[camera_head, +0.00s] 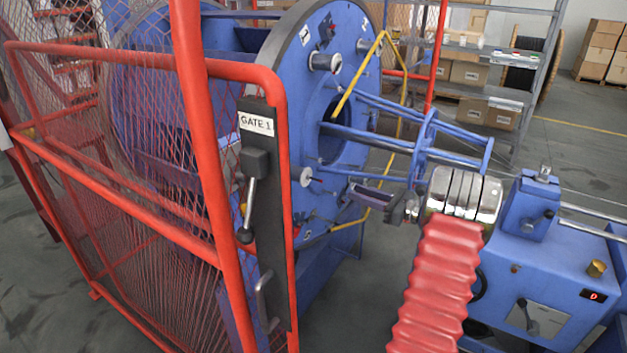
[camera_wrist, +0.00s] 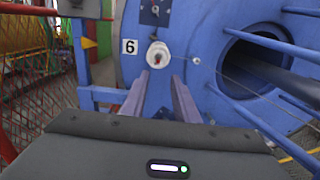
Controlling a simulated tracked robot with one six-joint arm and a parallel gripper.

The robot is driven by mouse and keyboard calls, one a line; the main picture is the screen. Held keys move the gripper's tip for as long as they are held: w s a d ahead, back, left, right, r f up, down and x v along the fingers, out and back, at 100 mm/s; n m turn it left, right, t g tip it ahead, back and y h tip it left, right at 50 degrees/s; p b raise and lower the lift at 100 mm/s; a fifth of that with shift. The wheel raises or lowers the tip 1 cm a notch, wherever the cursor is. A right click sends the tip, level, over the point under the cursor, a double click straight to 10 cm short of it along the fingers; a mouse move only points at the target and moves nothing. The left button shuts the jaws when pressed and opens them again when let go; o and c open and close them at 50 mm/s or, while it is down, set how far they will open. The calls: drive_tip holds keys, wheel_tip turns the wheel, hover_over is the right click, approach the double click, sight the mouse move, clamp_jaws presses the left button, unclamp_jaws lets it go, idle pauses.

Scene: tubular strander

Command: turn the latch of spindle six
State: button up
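The spindle marked with a "6" plate (camera_wrist: 130,46) shows in the wrist view as a round white hub (camera_wrist: 158,54) on the blue disc face. A small reddish piece (camera_wrist: 158,59), perhaps its latch, sits at the hub's middle; its turn position is too small to tell. My gripper (camera_wrist: 160,80) has its two fingers apart, with nothing between them. The fingertips point at the hub from just below it in the picture, seemingly short of it. In the head view my gripper (camera_head: 362,192) faces the blue disc (camera_head: 318,90); no spindle number is readable there.
A red mesh guard with a "GATE 1" post (camera_head: 257,124) stands left of my arm. Blue rods (camera_head: 380,140) run from the disc's central opening to a blue ring frame close to my wrist. A thin wire leaves the hub rightward. A blue control cabinet (camera_head: 545,275) stands at right.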

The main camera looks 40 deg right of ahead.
sight(320, 181)
drive_tip(key=shift+w+a, duration=0.2)
drive_tip(key=shift+w, duration=0.1)
drive_tip(key=x, duration=1.3)
drive_tip(key=shift+w+a, duration=0.25)
drive_tip(key=shift+c, duration=0.6)
clamp_jaws()
